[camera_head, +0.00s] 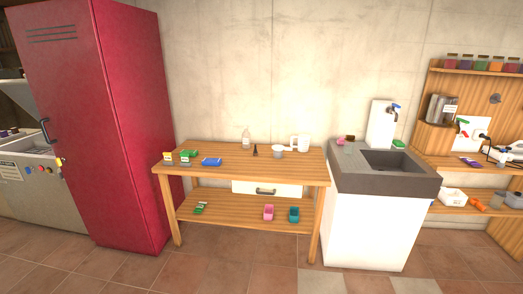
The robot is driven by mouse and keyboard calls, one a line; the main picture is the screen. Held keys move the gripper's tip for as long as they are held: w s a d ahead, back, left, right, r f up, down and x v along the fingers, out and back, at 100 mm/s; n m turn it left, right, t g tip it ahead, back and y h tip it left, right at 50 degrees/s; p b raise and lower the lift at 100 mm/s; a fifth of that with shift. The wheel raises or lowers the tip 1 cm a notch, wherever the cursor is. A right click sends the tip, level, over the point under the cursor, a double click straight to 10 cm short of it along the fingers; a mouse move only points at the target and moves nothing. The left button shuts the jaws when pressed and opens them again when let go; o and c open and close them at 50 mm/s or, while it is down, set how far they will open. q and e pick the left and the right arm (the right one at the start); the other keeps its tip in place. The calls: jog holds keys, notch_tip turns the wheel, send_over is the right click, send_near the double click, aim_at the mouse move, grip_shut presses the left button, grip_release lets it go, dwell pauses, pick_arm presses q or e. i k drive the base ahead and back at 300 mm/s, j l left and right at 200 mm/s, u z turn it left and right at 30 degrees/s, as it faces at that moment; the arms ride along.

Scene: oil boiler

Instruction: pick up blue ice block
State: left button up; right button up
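A small flat blue block (211,162) lies on the left half of the wooden table (240,173). I cannot tell for sure that it is the ice block. Small green and yellow items lie just left of it. Neither of my grippers shows in the head view, and the table stands some way off.
A tall red cabinet (130,120) stands left of the table. A grey-topped sink unit (365,225) stands right of it. The tiled floor (220,270) in front is clear.

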aim_at(214, 162)
jog(key=i+l+u, duration=0.15)
jog(key=i+u, duration=0.25)
jog(key=i, duration=0.25)
jog(key=i+l+u, duration=0.45)
jog(key=i, duration=0.2)
jog(key=i+l+u, duration=0.4)
jog(key=i+l, duration=0.1)
jog(key=i, duration=0.1)
